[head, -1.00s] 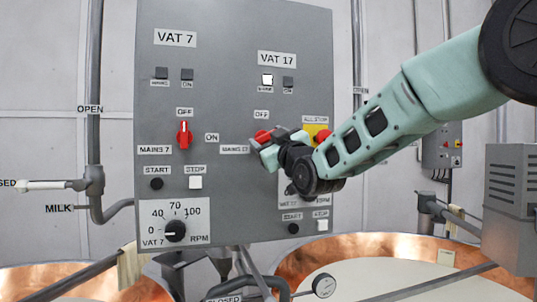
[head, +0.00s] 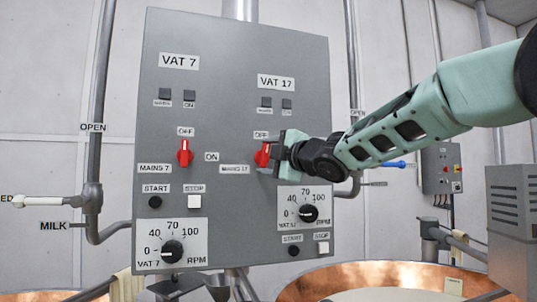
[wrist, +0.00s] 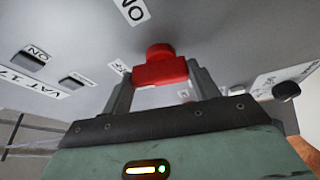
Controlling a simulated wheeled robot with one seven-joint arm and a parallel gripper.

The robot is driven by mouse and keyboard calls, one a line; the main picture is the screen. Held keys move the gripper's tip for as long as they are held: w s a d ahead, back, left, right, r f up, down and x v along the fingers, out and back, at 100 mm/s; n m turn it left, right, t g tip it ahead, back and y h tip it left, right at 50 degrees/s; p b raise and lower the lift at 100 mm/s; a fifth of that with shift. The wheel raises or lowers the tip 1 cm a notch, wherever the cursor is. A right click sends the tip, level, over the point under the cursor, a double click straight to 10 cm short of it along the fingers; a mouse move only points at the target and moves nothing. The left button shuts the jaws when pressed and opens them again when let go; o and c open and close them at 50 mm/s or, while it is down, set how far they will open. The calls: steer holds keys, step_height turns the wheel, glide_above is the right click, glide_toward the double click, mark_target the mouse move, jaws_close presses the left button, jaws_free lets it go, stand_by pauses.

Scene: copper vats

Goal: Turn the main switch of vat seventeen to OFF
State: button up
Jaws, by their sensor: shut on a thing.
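The red main switch (head: 262,154) of vat seventeen sits on the grey panel, by the label MAINS 17 (head: 234,169) and below an OFF label (head: 261,135). My gripper (head: 275,151) is shut on this handle. In the wrist view the red handle (wrist: 160,70) lies between the two fingers. The VAT 17 mains lamp (head: 265,102) is dark. The switch's ON label is hidden in the head view.
The similar red switch of vat seven (head: 185,153) is at the left, its handle upright. Below my arm is the VAT 17 speed dial (head: 308,213), with start (head: 293,252) and stop (head: 323,248) buttons. A copper vat (head: 390,272) stands below.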

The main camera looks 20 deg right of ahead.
steer(key=shift+r+n+g+p, duration=0.1)
steer(key=shift+n+g+p, duration=0.4)
steer(key=shift+n, duration=0.5)
steer(key=shift+a, duration=0.1)
steer(key=o, duration=1)
steer(key=p+v, duration=0.7)
steer(key=v, duration=1)
steer(key=shift+s+p, duration=0.25)
steer(key=shift+p, duration=0.1)
